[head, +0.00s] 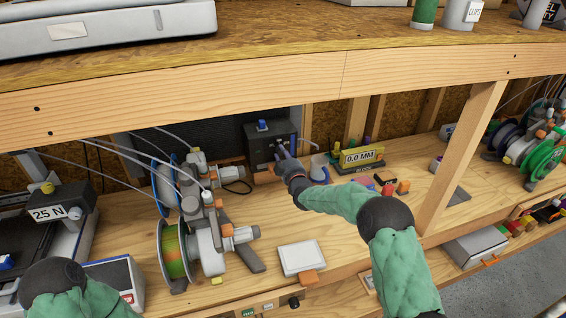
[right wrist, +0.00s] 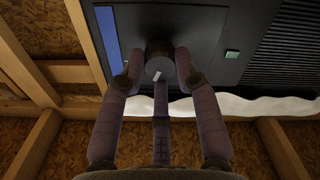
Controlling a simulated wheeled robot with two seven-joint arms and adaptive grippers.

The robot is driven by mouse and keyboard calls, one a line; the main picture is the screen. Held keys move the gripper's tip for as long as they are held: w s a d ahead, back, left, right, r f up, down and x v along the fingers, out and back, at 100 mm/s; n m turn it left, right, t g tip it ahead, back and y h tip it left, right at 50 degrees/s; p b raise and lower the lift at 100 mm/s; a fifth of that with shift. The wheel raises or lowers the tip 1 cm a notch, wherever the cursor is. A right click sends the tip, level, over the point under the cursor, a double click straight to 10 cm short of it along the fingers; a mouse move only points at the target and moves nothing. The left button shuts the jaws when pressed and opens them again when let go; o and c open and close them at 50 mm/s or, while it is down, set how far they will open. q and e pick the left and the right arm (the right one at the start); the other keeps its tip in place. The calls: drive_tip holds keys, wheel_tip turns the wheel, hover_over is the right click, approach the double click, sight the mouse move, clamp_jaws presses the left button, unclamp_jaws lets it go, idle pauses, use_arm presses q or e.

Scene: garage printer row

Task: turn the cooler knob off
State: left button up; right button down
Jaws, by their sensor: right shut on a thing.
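The cooler (head: 262,148) is a dark box at the back of the lower shelf, under the wooden beam. In the right wrist view its dark front panel (right wrist: 212,55) fills the upper part, with a blue strip and a small green square. The round dark knob (right wrist: 158,66) has a pale mark pointing down and slightly left in that view. My right gripper (head: 281,153) reaches the cooler's front; its fingers (right wrist: 157,72) are closed around the knob. My left arm shows at the lower left of the head view; its gripper is out of frame.
A spool holder with a green spool (head: 174,250) stands left of my right arm. A yellow sign reading 0.0 MM (head: 361,156) and small coloured blocks are to the right. A white tile (head: 301,257) lies in front. A wooden post (head: 462,150) stands right; the shelf beam hangs above.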

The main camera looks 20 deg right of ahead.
drive_tip(key=n+b, duration=0.2)
drive_tip(key=n, duration=0.3)
drive_tip(key=n+b, duration=0.2)
drive_tip(key=n, duration=0.3)
drive_tip(key=n+b, duration=0.2)
drive_tip(key=n, duration=0.4)
drive_tip(key=shift+f, duration=0.25)
drive_tip(key=shift+r+n, duration=0.1)
drive_tip(key=shift+n, duration=0.2)
drive_tip(key=c, duration=0.9)
unclamp_jaws()
drive_tip(key=shift+d, duration=0.15)
drive_tip(key=shift+r, duration=0.1)
